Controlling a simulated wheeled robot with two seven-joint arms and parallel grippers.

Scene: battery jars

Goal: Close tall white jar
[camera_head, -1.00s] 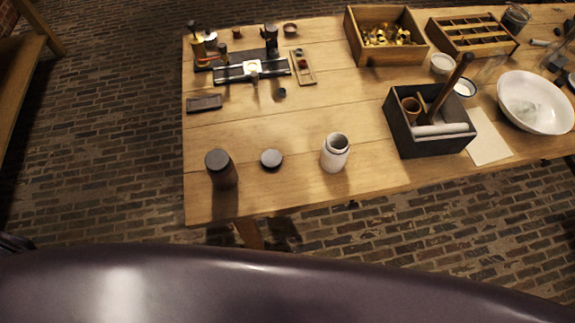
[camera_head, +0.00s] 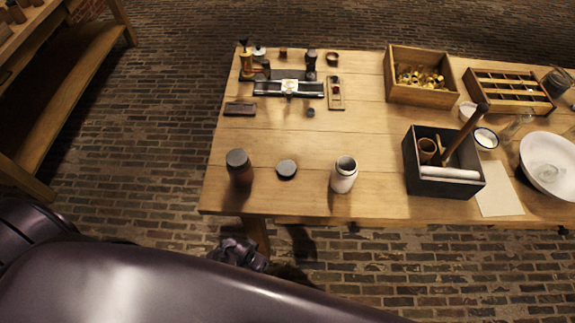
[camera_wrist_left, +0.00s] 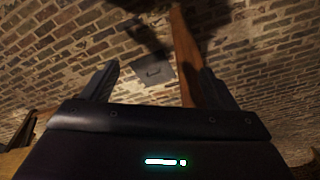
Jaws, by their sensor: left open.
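The tall white jar (camera_head: 344,175) stands upright and uncovered near the front edge of the wooden table in the head view. A dark round lid (camera_head: 287,168) lies on the table to its left. A dark brown jar (camera_head: 239,167) with a grey top stands further left. My left gripper (camera_head: 240,253) is below and in front of the table edge, apart from the jars. In the left wrist view, the left gripper (camera_wrist_left: 150,88) is open and empty, with brick floor and a wooden table leg beyond it. My right gripper is not in view.
A dark box (camera_head: 440,188) with a wooden rod and a white roll stands right of the jar. A white bowl (camera_head: 546,150) is further right. A metal apparatus (camera_head: 290,88) sits at the back left. The table around the jars is clear.

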